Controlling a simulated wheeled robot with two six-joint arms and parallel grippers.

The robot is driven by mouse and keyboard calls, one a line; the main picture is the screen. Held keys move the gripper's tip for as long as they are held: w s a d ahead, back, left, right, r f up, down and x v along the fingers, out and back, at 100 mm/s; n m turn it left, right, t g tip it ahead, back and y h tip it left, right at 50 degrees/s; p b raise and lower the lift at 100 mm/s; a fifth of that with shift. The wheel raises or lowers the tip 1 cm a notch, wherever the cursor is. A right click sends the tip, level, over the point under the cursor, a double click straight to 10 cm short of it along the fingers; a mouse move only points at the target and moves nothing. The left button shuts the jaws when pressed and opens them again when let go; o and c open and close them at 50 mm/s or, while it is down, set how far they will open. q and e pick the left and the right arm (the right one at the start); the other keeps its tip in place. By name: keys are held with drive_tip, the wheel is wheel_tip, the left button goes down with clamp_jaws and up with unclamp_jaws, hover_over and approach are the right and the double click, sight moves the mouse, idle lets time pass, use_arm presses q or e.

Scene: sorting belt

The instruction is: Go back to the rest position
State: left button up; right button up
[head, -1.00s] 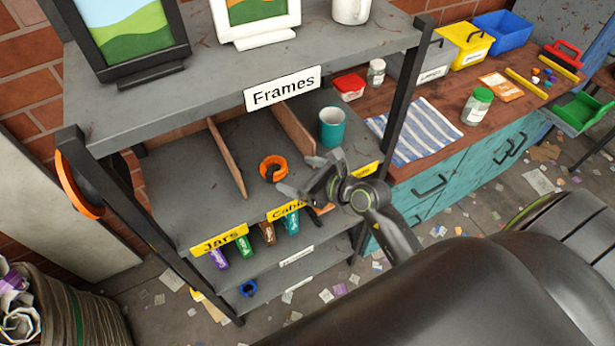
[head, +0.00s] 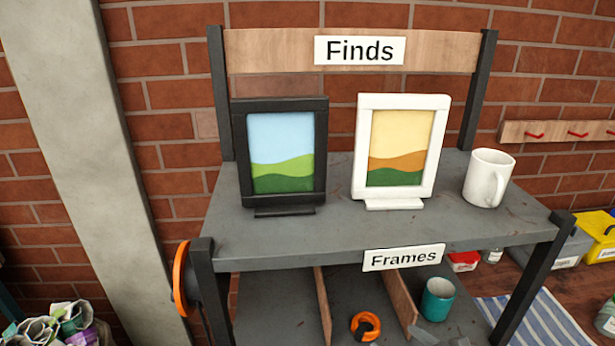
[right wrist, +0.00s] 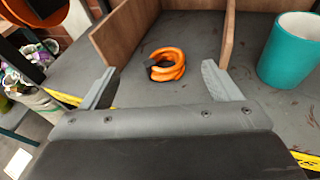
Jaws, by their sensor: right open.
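My right gripper (right wrist: 160,88) shows in the right wrist view with its two fingers spread wide and nothing between them. It faces the middle compartment of a grey shelf (right wrist: 190,28). An orange coiled cable (right wrist: 167,65) lies on that shelf beyond the fingertips, apart from them. A teal cup (right wrist: 292,50) stands to the right, past a wooden divider. In the head view the orange cable (head: 365,326) and the teal cup (head: 437,299) show at the bottom. Only a small grey piece of what looks like my right gripper shows there. My left gripper is in neither view.
The top shelf (head: 290,243) holds a black picture frame (head: 321,150), a white picture frame (head: 358,150) and a white mug (head: 488,178). Dark shelf posts (head: 527,278) and wooden dividers (head: 400,303) bound the compartments. A striped cloth (head: 540,325) lies on the bench at right.

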drive_tip(key=s+d+r+m+t+h, duration=0.2)
drive_tip(key=d+r+m+t+h, duration=0.15)
drive_tip(key=r+m, duration=0.35)
drive_tip(key=s+d+r+m+t+h, duration=0.1)
drive_tip(key=d+r+m+t+h, duration=0.3)
drive_tip(key=m, duration=0.4)
drive_tip(key=s+d+f+m+g+h, duration=0.2)
drive_tip(key=s+d+m+g+h, duration=0.25)
drive_tip(key=m, duration=0.45)
drive_tip(key=s+d+f+m+g+h, duration=0.3)
drive_tip(key=d+m+h, duration=0.15)
drive_tip(key=m, duration=0.55)
drive_tip(key=s+a+f+m+g+y, duration=0.3)
drive_tip(key=s+a+f+g+y, duration=0.15)
drive_tip(key=s+f, duration=0.2)
drive_tip(key=s+a+f+m+g+y, duration=0.3)
drive_tip(key=s+a+f+g+y, duration=0.15)
drive_tip(key=s+f, duration=0.2)
wheel_tip(320, 180, down, 24)
drive_tip(key=d+g, duration=0.2)
drive_tip(key=s+f+g+b, duration=0.1)
drive_tip(key=s+f, duration=1.5)
drive_tip(key=f, duration=0.1)
drive_tip(key=shift+a, duration=0.45)
drive_tip(key=shift+y, duration=0.25)
drive_tip(key=shift+c, duration=0.3)
